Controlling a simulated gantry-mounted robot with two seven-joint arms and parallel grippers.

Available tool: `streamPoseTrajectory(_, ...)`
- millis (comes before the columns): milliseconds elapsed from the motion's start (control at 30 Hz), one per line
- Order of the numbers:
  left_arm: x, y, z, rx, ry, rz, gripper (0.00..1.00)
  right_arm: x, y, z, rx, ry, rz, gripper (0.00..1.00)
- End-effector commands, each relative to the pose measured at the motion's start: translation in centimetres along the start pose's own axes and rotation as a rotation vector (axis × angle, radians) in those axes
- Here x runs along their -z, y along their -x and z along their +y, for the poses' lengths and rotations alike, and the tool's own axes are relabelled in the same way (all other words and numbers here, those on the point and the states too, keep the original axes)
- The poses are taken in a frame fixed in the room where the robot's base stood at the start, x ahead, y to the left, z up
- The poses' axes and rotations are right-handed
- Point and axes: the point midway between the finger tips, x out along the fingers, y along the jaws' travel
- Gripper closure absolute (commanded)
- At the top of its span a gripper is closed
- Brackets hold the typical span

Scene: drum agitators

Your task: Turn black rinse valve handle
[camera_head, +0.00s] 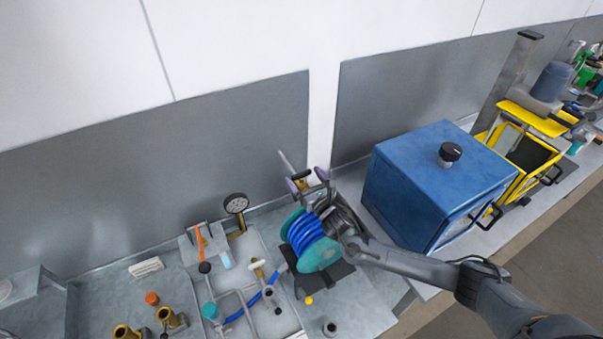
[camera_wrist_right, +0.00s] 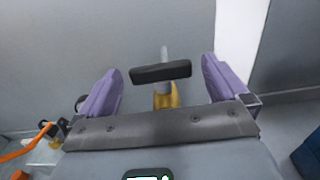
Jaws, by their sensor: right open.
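The black rinse valve handle (camera_wrist_right: 160,72) is a short dark bar in the right wrist view. It sits above a brass valve body (camera_wrist_right: 167,97), with a pale pipe rising behind it. My right gripper (camera_wrist_right: 164,78) is open, with one purple finger on each side of the handle and visible gaps to both. In the head view the right gripper (camera_head: 307,180) is above the blue hose reel, and the handle (camera_head: 301,175) shows small between its fingers. The lower part of the valve is hidden by the gripper. My left gripper is not in view.
A hose reel (camera_head: 305,236) with blue hose stands just below the right gripper. A blue cabinet (camera_head: 425,185) with a black knob is to the right. A pressure gauge (camera_head: 236,204) and pipework are to the left. A grey wall panel (camera_head: 160,170) stands behind.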

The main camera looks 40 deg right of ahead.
Motion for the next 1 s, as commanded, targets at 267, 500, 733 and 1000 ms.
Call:
streamPoseTrajectory(267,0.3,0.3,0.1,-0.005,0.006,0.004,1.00,0.0,-2.2,0.0,0.000,-0.001,0.000,0.00)
streamPoseTrajectory(500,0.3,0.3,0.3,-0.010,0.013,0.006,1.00,0.1,-2.4,0.0,0.000,-0.001,0.001,0.00)
streamPoseTrajectory(733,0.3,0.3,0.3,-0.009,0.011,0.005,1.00,0.1,-2.4,0.0,0.000,-0.001,0.001,0.20)
streamPoseTrajectory(1000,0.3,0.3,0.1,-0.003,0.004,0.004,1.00,0.1,-2.4,0.0,-0.001,0.000,0.000,0.49)
